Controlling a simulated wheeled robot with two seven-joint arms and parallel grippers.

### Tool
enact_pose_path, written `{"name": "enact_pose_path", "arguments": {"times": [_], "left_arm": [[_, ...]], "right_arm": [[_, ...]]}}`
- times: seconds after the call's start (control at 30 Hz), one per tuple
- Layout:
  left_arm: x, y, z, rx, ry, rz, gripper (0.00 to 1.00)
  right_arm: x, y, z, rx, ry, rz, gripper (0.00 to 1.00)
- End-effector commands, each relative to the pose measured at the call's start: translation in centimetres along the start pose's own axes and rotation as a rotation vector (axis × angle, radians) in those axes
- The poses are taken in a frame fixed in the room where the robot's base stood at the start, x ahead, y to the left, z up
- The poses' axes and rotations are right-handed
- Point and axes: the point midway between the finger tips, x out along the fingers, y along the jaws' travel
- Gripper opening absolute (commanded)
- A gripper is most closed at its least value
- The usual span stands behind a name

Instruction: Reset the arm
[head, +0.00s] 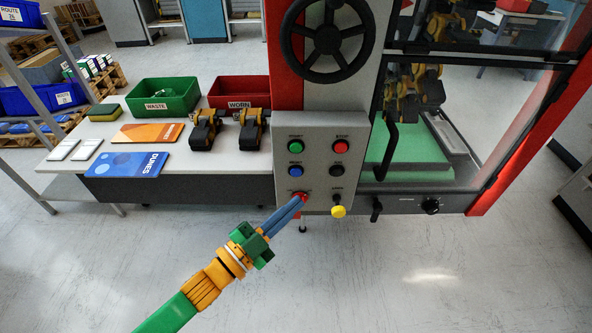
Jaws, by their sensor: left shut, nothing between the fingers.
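My left gripper (300,202) comes in from the lower left on a green and orange arm. Its blue-grey fingers are shut and empty. The fingertips are at a red button (302,195) low on the left of the grey control panel (321,150), overlapping it in the picture; I cannot tell whether they touch it. Above on the panel are a green button (296,147), a blue button (294,171), a red button (339,147) and a black knob (337,171). A yellow knob (338,211) sits at the lower right. My right gripper is not in view.
A machine with a black handwheel (327,38) and a glass-fronted cell with a green bed (410,150) stands behind the panel. A table at left holds a green WASTE bin (163,97), a red WORN bin (238,90) and dark gripper units (204,130). The floor in front is clear.

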Motion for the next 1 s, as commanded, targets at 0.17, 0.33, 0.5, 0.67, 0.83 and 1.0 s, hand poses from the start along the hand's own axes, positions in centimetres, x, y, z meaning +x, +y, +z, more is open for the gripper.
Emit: {"name": "enact_pose_path", "arguments": {"times": [0.17,0.33,0.5,0.67,0.83,1.0], "left_arm": [[0.0,0.0,0.0,0.000,0.000,0.000,0.00],[0.0,0.0,0.0,0.000,0.000,0.000,0.00],[0.0,0.0,0.2,-0.002,-0.005,0.000,0.00],[-2.0,1.3,7.9,-0.093,-0.237,-0.029,0.00],[-11.9,7.7,21.6,-0.324,-0.741,-0.064,0.00],[-25.7,18.0,27.4,-0.570,-1.206,-0.056,0.00]], "right_arm": [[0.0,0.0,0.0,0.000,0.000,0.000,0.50],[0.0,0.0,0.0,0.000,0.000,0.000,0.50],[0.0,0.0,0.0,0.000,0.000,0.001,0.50],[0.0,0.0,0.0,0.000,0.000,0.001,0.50],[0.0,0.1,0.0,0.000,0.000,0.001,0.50],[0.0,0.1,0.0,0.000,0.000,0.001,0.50]]}}
